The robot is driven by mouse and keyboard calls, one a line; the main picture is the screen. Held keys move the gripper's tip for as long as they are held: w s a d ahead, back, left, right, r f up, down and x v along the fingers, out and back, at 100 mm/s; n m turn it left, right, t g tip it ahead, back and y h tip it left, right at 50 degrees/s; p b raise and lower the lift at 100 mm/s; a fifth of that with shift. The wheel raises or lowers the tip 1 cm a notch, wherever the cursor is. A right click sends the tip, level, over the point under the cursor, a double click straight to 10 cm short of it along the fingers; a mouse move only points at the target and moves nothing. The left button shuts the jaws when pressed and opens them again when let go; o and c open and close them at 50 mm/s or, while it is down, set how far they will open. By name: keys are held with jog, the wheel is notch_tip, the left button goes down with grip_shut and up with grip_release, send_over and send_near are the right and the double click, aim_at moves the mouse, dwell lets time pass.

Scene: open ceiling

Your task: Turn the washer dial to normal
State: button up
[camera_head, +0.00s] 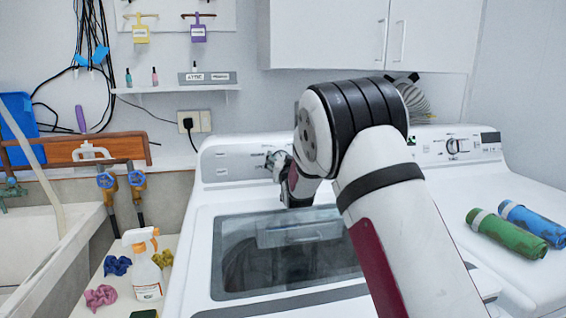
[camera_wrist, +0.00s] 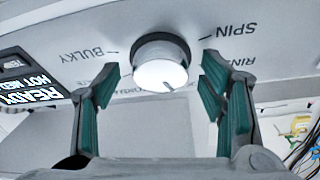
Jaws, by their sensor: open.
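The washer (camera_head: 203,215) is the white top-loader at centre, with its control panel (camera_head: 222,165) at the back. My gripper (camera_head: 277,163) is at this panel; the arm and gripper hide much of it in the head view. In the wrist view the round white dial (camera_wrist: 160,68) is near the top centre, with a dark mark on its face toward the picture's lower right. My gripper (camera_wrist: 160,75) is open, with one green-padded finger on each side of the dial. Contact cannot be told. Labels BULKY (camera_wrist: 84,50) and SPIN (camera_wrist: 237,30) flank the dial; no "normal" label is readable.
A display (camera_wrist: 30,78) reading READY is left in the wrist view. A second white machine (camera_head: 455,190) stands right, with green (camera_head: 507,234) and blue (camera_head: 532,222) rolls on top. Wall cabinets (camera_head: 330,35) hang above.

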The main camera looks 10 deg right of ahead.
jog(key=c, duration=1.2)
jog(key=shift+o, duration=0.2)
jog(key=shift+m, duration=0.3)
jog(key=shift+a+r+m+g+h+b, duration=0.1)
jog(key=shift+m+g+h+b, duration=0.35)
jog(key=shift+m, duration=1.2)
jog(key=shift+a+m+g+h+b, duration=0.1)
jog(key=shift+m+g+h+b, duration=0.35)
jog(key=shift+m, duration=1.25)
jog(key=shift+a+r+m+g+h+b, duration=0.15)
jog(key=shift+m+h+b, duration=0.55)
jog(key=shift+m, duration=0.95)
jog(key=shift+d+f, duration=0.1)
jog(key=shift+f, duration=0.05)
